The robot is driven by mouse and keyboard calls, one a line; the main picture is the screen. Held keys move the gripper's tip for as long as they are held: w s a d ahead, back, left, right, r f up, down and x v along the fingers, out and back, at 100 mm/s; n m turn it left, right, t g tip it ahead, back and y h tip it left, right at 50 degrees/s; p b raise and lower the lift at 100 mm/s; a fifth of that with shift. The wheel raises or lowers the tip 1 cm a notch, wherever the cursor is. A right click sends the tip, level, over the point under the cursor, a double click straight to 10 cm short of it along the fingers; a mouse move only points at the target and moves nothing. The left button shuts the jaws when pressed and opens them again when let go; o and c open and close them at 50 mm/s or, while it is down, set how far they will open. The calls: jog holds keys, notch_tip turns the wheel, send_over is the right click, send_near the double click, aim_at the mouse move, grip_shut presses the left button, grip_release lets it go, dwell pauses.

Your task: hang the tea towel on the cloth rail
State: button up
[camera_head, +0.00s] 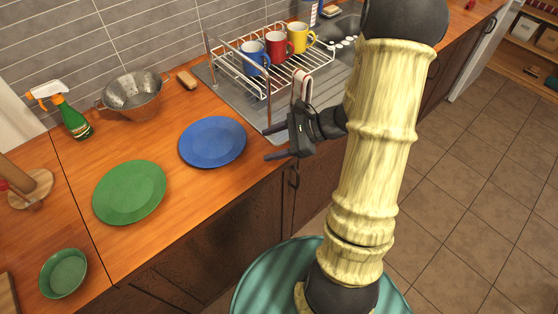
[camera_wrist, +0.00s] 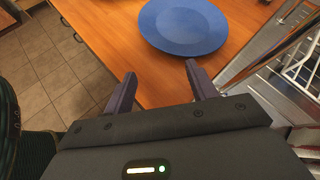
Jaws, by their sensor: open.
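My gripper (camera_head: 273,142) is open and empty, above the counter's front edge to the right of the blue plate. In the wrist view its two fingertips (camera_wrist: 160,74) stand apart over bare wood, just short of the blue plate. A small pale strip with a reddish edge (camera_head: 302,84) shows just behind my gripper in the head view; I cannot tell whether it is the tea towel. Metal posts (camera_head: 268,97) stand at the left side of the dish rack and may belong to the cloth rail; I cannot tell for sure.
The blue plate (camera_head: 212,141) and green plate (camera_head: 130,192) lie on the wooden counter. A dish rack (camera_head: 281,76) holds blue, red and yellow mugs. A colander (camera_head: 133,95), a spray bottle (camera_head: 72,119) and a green bowl (camera_head: 63,273) stand farther left.

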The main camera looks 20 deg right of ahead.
jog(key=s+a+r+n+g+h, duration=0.2)
jog(key=s+n+h, duration=0.7)
jog(key=n, duration=1.1)
jog(key=shift+a+r+h, duration=0.3)
jog(key=shift+h, duration=0.7)
jog(key=p+v, duration=0.2)
jog(key=w+p+v, duration=0.1)
jog(key=p+v, duration=0.1)
jog(key=shift+r+p, duration=0.4)
